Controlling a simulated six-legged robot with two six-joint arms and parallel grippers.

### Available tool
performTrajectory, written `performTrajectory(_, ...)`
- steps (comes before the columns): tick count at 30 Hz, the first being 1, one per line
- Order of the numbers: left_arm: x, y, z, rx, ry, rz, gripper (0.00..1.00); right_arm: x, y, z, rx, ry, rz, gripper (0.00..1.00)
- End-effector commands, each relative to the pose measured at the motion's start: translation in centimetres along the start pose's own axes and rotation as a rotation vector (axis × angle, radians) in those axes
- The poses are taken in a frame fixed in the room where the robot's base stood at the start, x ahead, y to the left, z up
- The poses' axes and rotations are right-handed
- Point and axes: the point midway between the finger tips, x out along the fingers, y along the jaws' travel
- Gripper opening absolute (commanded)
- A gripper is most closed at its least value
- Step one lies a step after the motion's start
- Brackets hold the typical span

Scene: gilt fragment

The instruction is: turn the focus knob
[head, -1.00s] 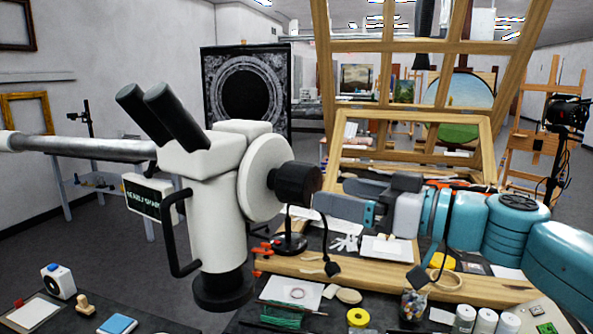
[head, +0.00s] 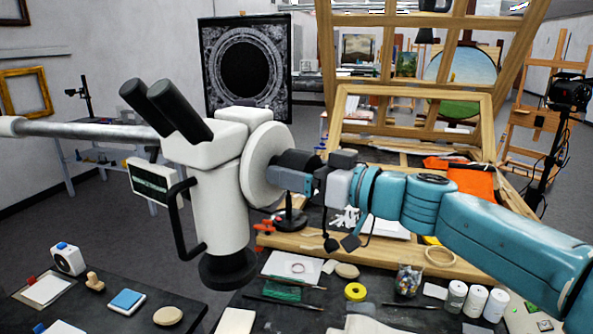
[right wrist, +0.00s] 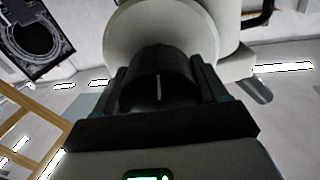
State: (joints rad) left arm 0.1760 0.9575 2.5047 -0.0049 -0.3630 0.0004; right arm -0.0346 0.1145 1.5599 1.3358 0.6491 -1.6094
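The black focus knob (head: 297,160) sticks out from the right side of the white microscope head's round disc (head: 263,165). My right gripper (head: 292,179) is at the knob, coming in from the right. In the right wrist view, the knob (right wrist: 158,90) lies between the two dark fingers (right wrist: 164,82), one close along each side. A short pale line on its face stands nearly upright. The dark edges do not show whether the fingers press on the knob. My left gripper is not in view.
The white microscope body (head: 222,215) with black eyepieces (head: 170,110) and a black handle stands left of my arm. A wooden easel frame (head: 480,125) rises behind. Below, a dark table holds jars (head: 455,297), yellow tape (head: 355,291) and small tools.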

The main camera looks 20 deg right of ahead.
Motion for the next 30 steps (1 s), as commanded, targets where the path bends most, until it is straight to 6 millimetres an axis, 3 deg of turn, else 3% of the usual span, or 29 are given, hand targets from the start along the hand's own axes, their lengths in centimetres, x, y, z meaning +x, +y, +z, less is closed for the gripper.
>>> performTrajectory(5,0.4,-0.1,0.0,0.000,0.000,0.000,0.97,0.0,0.0,0.3,0.019,-0.002,0.000,0.42)
performTrajectory(12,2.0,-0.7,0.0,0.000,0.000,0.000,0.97,0.0,0.1,0.4,0.182,-0.004,0.002,0.42)
performTrajectory(25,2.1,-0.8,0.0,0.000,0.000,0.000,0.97,0.0,0.1,0.2,0.247,-0.006,0.004,0.42)
performTrajectory(26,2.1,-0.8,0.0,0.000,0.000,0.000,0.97,0.0,0.1,0.2,0.247,-0.006,0.003,0.82)
performTrajectory(27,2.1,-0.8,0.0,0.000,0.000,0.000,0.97,0.0,0.1,0.2,0.246,-0.006,0.003,0.95)
performTrajectory(30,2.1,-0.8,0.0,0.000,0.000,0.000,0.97,0.0,0.1,0.1,0.246,-0.006,0.003,0.97)
